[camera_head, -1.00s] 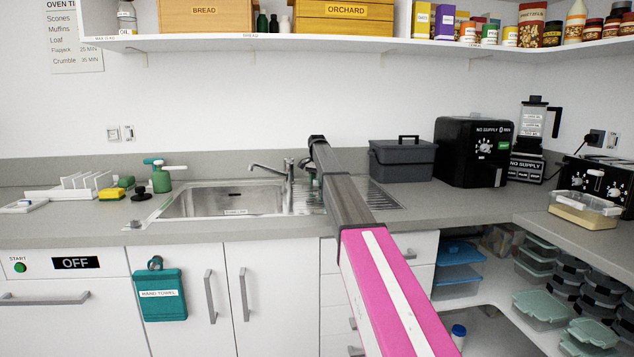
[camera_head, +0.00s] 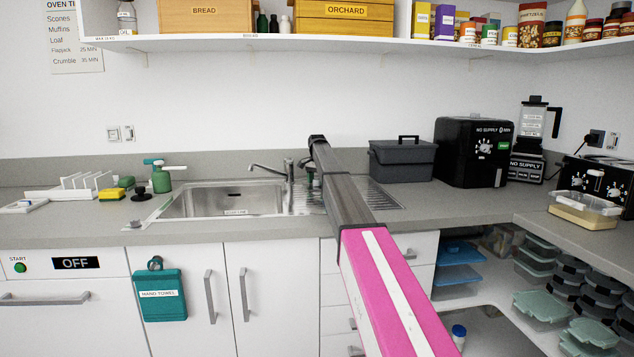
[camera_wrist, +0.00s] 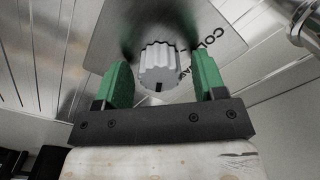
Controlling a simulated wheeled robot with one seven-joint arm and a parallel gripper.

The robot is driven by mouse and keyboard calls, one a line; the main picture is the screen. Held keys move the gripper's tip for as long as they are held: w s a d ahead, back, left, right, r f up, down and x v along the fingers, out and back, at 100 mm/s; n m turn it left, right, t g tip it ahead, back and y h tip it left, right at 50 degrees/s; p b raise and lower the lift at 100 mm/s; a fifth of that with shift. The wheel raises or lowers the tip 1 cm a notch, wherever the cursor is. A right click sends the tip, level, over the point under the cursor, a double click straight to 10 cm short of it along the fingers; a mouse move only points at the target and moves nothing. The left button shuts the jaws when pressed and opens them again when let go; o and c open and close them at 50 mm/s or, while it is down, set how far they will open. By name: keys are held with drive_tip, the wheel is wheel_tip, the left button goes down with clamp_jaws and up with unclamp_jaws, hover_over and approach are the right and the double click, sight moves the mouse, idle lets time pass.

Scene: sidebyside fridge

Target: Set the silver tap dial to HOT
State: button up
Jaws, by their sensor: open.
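The silver tap dial (camera_wrist: 159,68) is a ribbed round knob with a dark mark near its lower edge in the wrist view. It sits on a metal plate (camera_wrist: 212,28) with partly readable lettering that seems to begin "COL". My gripper (camera_wrist: 161,82) is open, with one green finger on each side of the dial; a gap shows on both sides. In the head view my arm reaches over the sink (camera_head: 235,200) beside the tap (camera_head: 275,170). The arm hides the dial there, and my fingers are mostly hidden.
A dark grey bin (camera_head: 402,163) and a black appliance (camera_head: 474,152) stand right of the sink. A green spray bottle (camera_head: 160,178) and yellow sponge (camera_head: 112,193) are on the left. A shelf (camera_head: 300,42) runs above. In the wrist view a chrome pipe (camera_wrist: 300,22) is at upper right.

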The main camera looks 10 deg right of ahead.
wheel_tip(320, 180, up, 10)
drive_tip(key=shift+f, duration=0.1)
drive_tip(key=shift+r, duration=0.45)
drive_tip(key=shift+s, duration=0.1)
